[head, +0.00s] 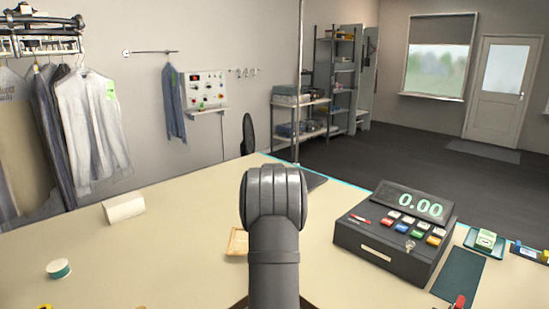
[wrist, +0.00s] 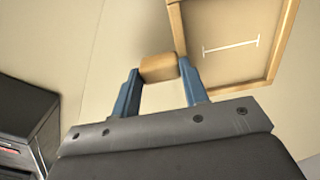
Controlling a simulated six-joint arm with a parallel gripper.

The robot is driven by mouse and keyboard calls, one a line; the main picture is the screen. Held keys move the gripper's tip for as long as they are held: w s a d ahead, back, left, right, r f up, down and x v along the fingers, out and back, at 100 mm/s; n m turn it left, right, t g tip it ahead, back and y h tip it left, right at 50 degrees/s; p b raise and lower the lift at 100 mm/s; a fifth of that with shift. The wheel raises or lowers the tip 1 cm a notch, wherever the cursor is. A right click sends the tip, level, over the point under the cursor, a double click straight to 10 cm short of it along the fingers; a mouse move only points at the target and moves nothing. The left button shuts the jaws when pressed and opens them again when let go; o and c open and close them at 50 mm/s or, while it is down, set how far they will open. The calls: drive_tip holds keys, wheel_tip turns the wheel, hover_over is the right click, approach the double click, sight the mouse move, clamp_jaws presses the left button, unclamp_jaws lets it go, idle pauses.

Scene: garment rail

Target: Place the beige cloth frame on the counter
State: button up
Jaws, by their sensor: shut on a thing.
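The beige cloth frame (wrist: 232,42) has a wooden border, a pale cloth face and a white line mark. It is in the upper right of the wrist view. In the head view a corner of it (head: 237,242) shows left of my arm; the rest is hidden behind the arm. My gripper (wrist: 158,74) has its blue fingers shut on a small wooden block at the frame's side, which looks like its grip. The frame is over the beige counter (head: 190,215); I cannot tell whether it touches it. My fingers are hidden in the head view.
A black cash register (head: 395,232) stands on the counter to the right. A white folded block (head: 124,208) and a small teal-rimmed roll (head: 59,269) are at the left. A thin metal post (head: 298,100) rises at the far edge. Counter between roll and arm is mostly clear.

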drive_tip(key=shift+w+d+f, duration=0.1)
drive_tip(key=shift+d, duration=0.25)
drive_tip(key=a+r+m, duration=0.1)
drive_tip(key=a, duration=0.2)
drive_tip(key=a+r+m, duration=0.1)
drive_tip(key=a, duration=0.2)
drive_tip(key=a+r+m, duration=0.1)
drive_tip(key=a, duration=0.2)
drive_tip(key=shift+w+a+r+m, duration=0.15)
drive_tip(key=shift+a+r+m, duration=0.15)
drive_tip(key=shift+r, duration=0.1)
drive_tip(key=s+a+r+m, duration=0.1)
drive_tip(key=a+r+m, duration=0.15)
drive_tip(key=a, duration=0.35)
drive_tip(key=s+a+r+m, duration=0.1)
drive_tip(key=a+r+m, duration=0.15)
drive_tip(key=a, duration=0.35)
drive_tip(key=a+f, duration=0.2)
drive_tip(key=a, duration=0.1)
drive_tip(key=a+f, duration=0.2)
drive_tip(key=a, duration=0.2)
drive_tip(key=w+a+f, duration=0.1)
drive_tip(key=a+f, duration=0.2)
drive_tip(key=a, duration=0.1)
drive_tip(key=shift+w+f, duration=0.1)
drive_tip(key=shift+f, duration=2.05)
